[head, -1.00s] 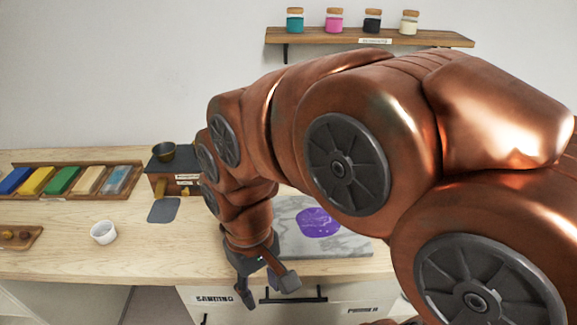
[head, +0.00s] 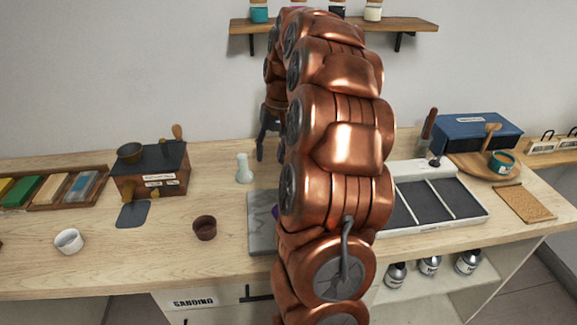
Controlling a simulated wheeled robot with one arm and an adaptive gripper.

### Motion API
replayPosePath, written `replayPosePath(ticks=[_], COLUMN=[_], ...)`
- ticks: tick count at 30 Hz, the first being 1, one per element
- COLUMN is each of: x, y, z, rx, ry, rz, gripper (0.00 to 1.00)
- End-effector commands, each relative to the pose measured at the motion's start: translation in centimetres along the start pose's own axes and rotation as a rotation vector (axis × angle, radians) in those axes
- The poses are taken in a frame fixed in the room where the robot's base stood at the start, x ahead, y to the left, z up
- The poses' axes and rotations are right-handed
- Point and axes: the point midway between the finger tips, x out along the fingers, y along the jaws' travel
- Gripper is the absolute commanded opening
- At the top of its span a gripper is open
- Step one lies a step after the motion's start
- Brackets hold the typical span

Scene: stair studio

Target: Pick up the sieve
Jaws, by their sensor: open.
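A small dark round cup-like thing (head: 130,152), perhaps the sieve, sits on top of a dark-topped brown box (head: 150,170) at the left back of the counter. I cannot make out a mesh in it. My gripper (head: 271,148) points down, open and empty, at the back of the counter near the wall. It is well to the right of the box and touches nothing that I can see. My arm hides the middle of the counter.
A pale bottle (head: 243,168), a brown cup (head: 204,228) and a white cup (head: 69,241) stand on the counter (head: 130,265). A grey slab (head: 261,222) is partly behind my arm. A divided tray (head: 432,205) lies right. A shelf (head: 405,24) hangs above.

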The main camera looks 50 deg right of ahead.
Motion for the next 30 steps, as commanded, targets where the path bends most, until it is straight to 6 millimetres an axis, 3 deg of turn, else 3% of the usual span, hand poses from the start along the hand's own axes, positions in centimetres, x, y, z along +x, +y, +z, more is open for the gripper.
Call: replayPosePath(ticks=[3,9,30], x=[0.3,0.3,4.6], y=[3.9,7.4,8.1], z=[-2.2,-3.6,-3.8], rx=[0.068,0.125,0.131], ry=[0.023,0.042,0.038], rz=[-0.007,-0.01,-0.01], gripper=[0.45,0.45,0.45])
